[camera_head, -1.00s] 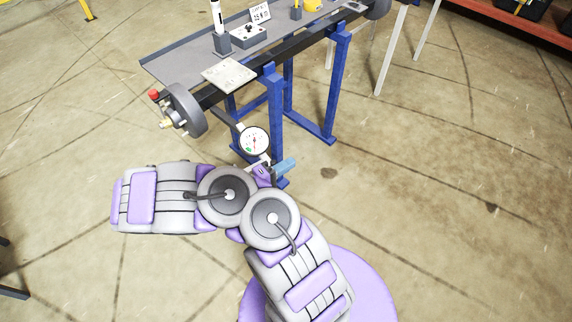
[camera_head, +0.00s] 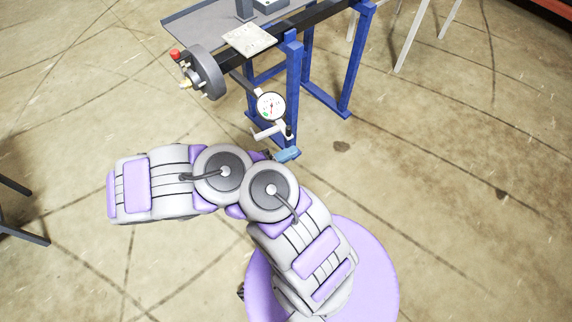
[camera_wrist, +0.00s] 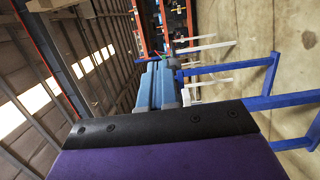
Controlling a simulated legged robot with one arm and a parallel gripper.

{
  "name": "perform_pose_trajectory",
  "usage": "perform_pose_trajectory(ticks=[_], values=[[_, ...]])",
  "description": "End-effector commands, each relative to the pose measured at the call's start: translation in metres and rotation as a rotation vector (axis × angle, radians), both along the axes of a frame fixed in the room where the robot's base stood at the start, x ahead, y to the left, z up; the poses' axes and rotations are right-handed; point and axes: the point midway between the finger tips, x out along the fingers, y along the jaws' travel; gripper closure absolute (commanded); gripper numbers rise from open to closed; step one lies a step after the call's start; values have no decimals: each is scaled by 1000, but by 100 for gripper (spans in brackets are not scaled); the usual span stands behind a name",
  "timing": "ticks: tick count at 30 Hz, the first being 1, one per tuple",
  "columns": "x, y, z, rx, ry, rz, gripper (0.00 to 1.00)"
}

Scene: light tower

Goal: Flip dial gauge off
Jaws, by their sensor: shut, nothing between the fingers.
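The dial gauge (camera_head: 271,106) has a round white face with a dark rim. It is mounted below the near end of the blue-legged stand in the head view. A pale lever (camera_head: 267,132) sticks out to the left just beneath it, beside a dark vertical part. My gripper (camera_head: 288,154) shows as blue fingertips just below the lever, partly hidden by my arm. In the wrist view my gripper (camera_wrist: 160,84) has its blue fingers together and empty. I cannot tell whether it touches the lever. The gauge face cannot be made out in the wrist view.
The stand's blue legs (camera_head: 293,90) rise right behind the gauge. A grey wheel (camera_head: 203,73) with a red knob (camera_head: 174,55) is at its left end. A pale plate (camera_head: 249,39) lies on top. The concrete floor (camera_head: 450,230) is clear on the right.

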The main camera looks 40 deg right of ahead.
Motion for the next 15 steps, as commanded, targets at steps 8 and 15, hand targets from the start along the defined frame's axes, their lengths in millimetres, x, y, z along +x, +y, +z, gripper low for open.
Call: perform_pose_trajectory(ticks=[8,15], values=[[-22,30,2,-6,4,2,100],[-28,38,1,-6,2,0,100]])
